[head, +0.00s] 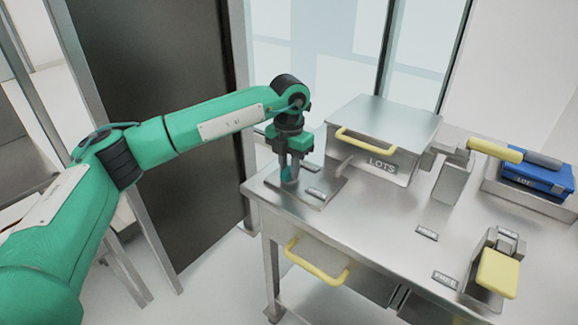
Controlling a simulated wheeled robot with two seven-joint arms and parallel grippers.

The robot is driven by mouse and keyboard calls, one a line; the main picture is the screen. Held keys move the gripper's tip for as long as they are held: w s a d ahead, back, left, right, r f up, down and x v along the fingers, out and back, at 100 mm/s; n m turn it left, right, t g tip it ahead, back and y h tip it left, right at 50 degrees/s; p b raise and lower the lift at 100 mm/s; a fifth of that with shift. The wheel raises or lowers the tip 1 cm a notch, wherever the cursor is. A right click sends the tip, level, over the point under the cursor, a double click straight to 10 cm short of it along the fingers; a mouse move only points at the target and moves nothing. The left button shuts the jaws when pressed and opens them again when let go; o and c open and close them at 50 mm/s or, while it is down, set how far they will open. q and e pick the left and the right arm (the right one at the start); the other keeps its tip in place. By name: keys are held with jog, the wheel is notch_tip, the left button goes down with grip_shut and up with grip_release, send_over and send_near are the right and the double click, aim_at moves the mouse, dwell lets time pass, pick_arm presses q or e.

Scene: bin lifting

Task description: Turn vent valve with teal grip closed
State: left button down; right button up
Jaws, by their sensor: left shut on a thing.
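The vent valve (320,186) stands on a flat metal plate at the left end of the steel table. Its teal grip (286,173) shows between the fingers of my left gripper (290,172). The left gripper points down and is shut on the teal grip. The gripper hides much of the grip and the valve body, so the grip's exact angle is hard to tell. My right gripper is not in view.
A steel box (383,130) marked LOTS, with a yellow handle, stands just right of the valve. A yellow-handled lever (495,151), a blue case (538,175) in a tray and a yellow-padded press (497,273) stand further right. A drawer with a yellow handle (316,263) is below.

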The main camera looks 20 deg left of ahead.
aim_at(289, 169)
pick_arm(q)
jog(key=shift+r, duration=0.15)
dwell(0.3)
jog(key=c, duration=1.2)
grip_release()
jog(key=shift+c, duration=0.2)
notch_tip(289, 169, up, 14)
jog(key=shift+f, duration=0.2)
